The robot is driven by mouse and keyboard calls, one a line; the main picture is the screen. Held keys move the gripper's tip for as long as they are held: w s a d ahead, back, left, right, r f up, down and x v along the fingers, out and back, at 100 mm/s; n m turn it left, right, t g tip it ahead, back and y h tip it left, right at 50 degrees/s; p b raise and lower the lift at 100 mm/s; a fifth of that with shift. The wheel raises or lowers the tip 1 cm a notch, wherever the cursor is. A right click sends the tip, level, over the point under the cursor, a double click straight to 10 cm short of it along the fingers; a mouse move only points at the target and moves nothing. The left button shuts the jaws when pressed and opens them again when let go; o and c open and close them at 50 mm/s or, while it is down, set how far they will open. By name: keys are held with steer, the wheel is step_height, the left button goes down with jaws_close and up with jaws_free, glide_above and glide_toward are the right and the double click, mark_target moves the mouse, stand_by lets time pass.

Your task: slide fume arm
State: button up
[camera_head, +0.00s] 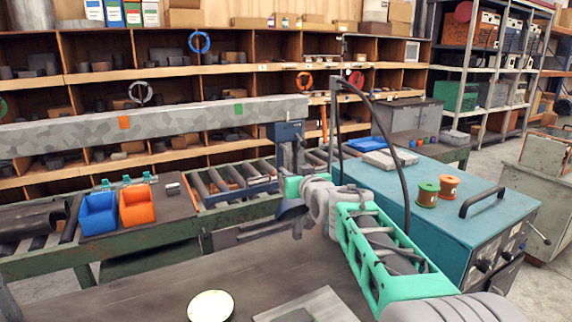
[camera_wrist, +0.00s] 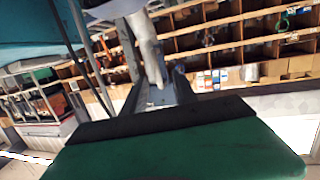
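A grey overhead rail (camera_head: 150,127) runs across the head view, with an orange mark (camera_head: 123,122) to the left and a green mark (camera_head: 239,108) nearer its right end. A dark blue carriage (camera_head: 285,131) sits at the right end of the rail, right of the green mark. A grey bar (camera_head: 286,157) hangs below it. My gripper (camera_head: 290,198) is at the lower end of this bar, apparently touching or very close. My wrist hides the contact.
A teal machine (camera_head: 440,205) with a thin black hose (camera_head: 397,130) stands to the right, close to my arm. A roller conveyor (camera_head: 225,185) with blue (camera_head: 98,217) and orange (camera_head: 138,206) bins lies behind the dark bench (camera_head: 150,285). Wooden shelves (camera_head: 230,70) fill the back.

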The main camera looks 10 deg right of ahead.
mark_target(288, 154)
steer(key=shift+t, duration=0.9)
steer(key=w+r, duration=0.1)
steer(key=w, duration=0.1)
steer(key=w+r, duration=0.1)
steer(key=w, duration=0.1)
steer(key=shift+d+r+p, duration=0.2)
steer(key=shift+r+p, duration=0.1)
steer(key=w, duration=0.2)
steer(key=w+p, duration=0.2)
steer(key=w, duration=0.1)
steer(key=shift+w+a, duration=0.25)
steer(key=shift+w, duration=0.1)
steer(key=shift+w+a+f, duration=0.1)
steer(key=shift+w, duration=0.4)
steer(key=shift+c, duration=0.3)
jaws_close()
steer(key=shift+d, duration=0.25)
